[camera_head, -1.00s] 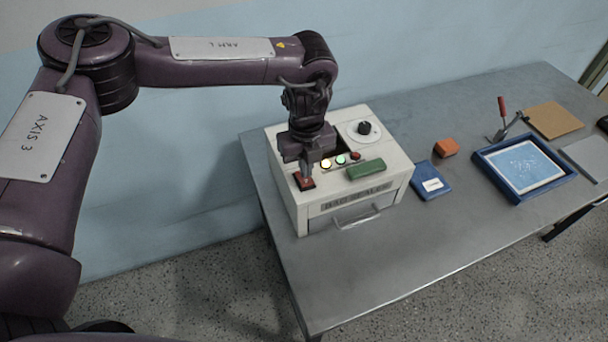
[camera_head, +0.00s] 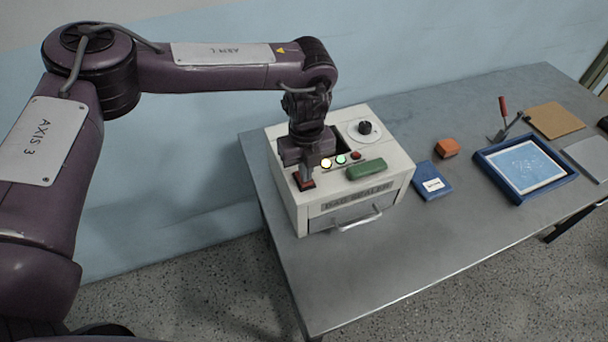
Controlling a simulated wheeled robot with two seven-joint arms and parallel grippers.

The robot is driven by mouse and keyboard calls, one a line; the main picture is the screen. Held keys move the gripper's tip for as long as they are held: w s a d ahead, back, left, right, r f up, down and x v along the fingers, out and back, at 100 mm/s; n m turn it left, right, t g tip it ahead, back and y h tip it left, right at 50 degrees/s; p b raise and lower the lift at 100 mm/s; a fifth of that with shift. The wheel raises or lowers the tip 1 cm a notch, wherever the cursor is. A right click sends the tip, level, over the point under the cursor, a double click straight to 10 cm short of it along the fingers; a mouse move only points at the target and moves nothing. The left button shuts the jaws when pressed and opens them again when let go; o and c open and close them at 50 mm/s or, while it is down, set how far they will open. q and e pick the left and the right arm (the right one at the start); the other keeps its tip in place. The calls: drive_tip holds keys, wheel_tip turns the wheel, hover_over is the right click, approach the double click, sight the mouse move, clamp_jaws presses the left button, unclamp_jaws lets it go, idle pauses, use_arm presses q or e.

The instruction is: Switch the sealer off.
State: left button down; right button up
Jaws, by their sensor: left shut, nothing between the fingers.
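The bag sealer (camera_head: 377,196) is a white box with a drawer-like front and a metal handle, standing at the left end of the table. Contact is hard to tell, and the fingers partly hide the switch. My right gripper is not in view.
Right of the sealer on the grey table (camera_head: 400,255) lie a blue box with a white label (camera_head: 432,184), an orange block (camera_head: 447,148), a blue-framed screen (camera_head: 524,168), a red-handled tool (camera_head: 503,108) and a brown board (camera_head: 555,121). The table's front strip is clear.

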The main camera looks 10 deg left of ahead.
use_arm(q)
drive_tip(key=shift+f, duration=0.3)
drive_tip(key=shift+r, duration=0.1)
drive_tip(key=shift+r+p, duration=2.5)
drive_tip(key=shift+r, duration=0.95)
